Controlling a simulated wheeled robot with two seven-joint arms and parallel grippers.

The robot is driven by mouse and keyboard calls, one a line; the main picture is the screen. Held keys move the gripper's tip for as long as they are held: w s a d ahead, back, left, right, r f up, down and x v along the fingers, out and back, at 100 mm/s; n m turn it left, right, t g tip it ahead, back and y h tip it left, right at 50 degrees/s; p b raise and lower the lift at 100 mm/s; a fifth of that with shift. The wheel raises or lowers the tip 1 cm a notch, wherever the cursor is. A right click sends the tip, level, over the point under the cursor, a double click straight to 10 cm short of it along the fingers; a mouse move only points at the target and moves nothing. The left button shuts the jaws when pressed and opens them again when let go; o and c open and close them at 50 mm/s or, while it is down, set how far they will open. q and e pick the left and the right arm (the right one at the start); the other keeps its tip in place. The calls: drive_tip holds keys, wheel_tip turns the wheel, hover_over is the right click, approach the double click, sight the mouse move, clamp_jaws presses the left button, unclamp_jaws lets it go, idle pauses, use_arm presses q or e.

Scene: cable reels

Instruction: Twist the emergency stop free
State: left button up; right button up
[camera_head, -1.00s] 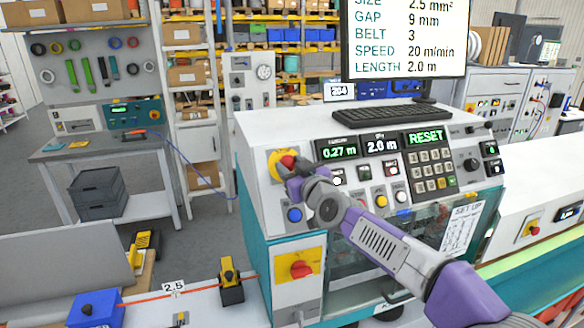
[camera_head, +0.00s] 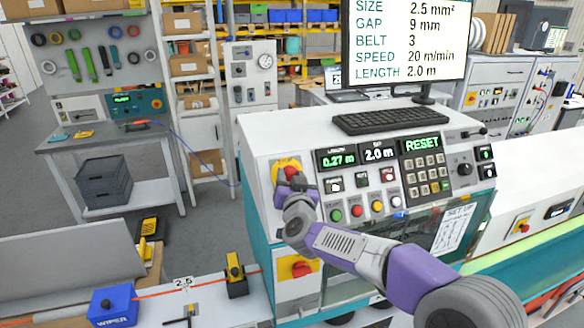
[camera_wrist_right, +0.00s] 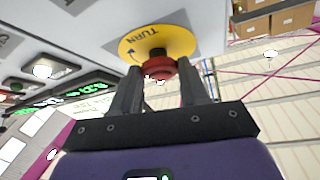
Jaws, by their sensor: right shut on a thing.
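The emergency stop is a red mushroom button (camera_head: 290,172) on a round yellow plate (camera_head: 283,163) at the upper left of the machine's sloped control panel. In the right wrist view the red button (camera_wrist_right: 160,69) stands out from the yellow plate (camera_wrist_right: 158,42), which is marked TURN with an arrow. My right gripper (camera_wrist_right: 160,82) has a finger on each side of the button and is shut on it. In the head view my right gripper (camera_head: 290,183) covers the button's lower part. My left gripper is not in view.
The panel has displays (camera_head: 380,154) reading 0.27 m, 2.0 m and RESET, plus a keypad (camera_head: 427,173) and coloured buttons (camera_head: 356,210). A red switch on a yellow plate (camera_head: 300,268) sits below. A keyboard (camera_head: 390,120) and monitor (camera_head: 404,45) stand on top.

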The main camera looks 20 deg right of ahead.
drive_tip(key=shift+a+m+h+p, duration=0.15)
drive_tip(key=shift+m+h+p, duration=0.65)
drive_tip(key=shift+m, duration=0.6)
drive_tip(key=shift+g, duration=0.4)
drive_tip(key=o, duration=1.1)
drive_tip(key=shift+c, duration=0.2)
drive_tip(key=shift+s, duration=0.1)
drive_tip(key=b+v, duration=0.1)
drive_tip(key=v, duration=0.6)
drive_tip(key=shift+s, duration=0.15)
drive_tip(key=shift+a, duration=0.1)
